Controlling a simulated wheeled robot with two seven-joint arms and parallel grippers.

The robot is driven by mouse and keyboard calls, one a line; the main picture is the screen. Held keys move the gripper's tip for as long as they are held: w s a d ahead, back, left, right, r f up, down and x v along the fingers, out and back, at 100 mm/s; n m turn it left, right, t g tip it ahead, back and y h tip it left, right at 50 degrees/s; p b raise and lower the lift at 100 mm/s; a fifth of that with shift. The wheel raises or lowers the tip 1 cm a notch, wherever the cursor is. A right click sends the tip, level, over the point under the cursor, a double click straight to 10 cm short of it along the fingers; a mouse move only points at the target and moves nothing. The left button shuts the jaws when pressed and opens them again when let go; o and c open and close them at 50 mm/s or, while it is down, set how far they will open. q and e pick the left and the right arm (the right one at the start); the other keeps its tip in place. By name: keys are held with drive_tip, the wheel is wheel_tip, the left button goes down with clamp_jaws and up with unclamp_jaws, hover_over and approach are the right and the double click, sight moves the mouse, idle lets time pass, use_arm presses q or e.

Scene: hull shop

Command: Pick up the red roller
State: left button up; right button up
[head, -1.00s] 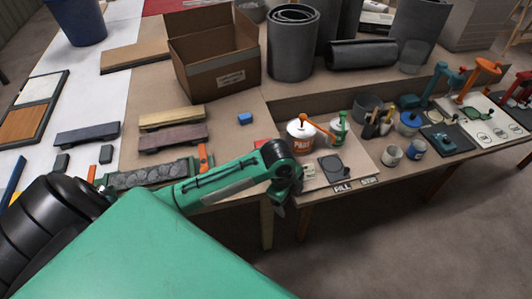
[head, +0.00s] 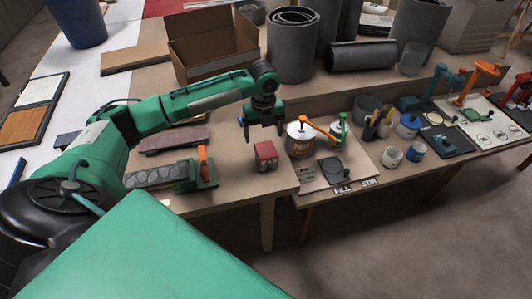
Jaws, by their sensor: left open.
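A small red block-like piece (head: 265,154), the likeliest match for the red roller, sits on the brown bench top near its front edge. Its front looks paler, and it is too small to make out a roller shape. My left gripper (head: 264,136) points down just above and behind it in the picture, with its two fingers apart and nothing between them. The fingers look clear of the red piece. My right gripper is not in view.
An open cardboard box (head: 215,45) and a grey roll (head: 291,45) stand behind. A clamp-like piece with an orange handle (head: 205,165) lies to the left.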

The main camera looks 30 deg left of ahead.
sight(266, 149)
use_arm(q)
wheel_tip(266, 149, down, 6)
drive_tip(key=shift+r, duration=0.2)
drive_tip(key=f, duration=0.1)
drive_tip(key=f+p, duration=0.1)
drive_tip(key=f, duration=0.2)
drive_tip(key=shift+w+d+f, duration=0.2)
drive_tip(key=shift+w, duration=0.15)
drive_tip(key=shift+f, duration=0.3)
drive_tip(key=c, duration=1.2)
drive_tip(key=shift+r, duration=0.1)
drive_tip(key=shift+c, duration=1.3)
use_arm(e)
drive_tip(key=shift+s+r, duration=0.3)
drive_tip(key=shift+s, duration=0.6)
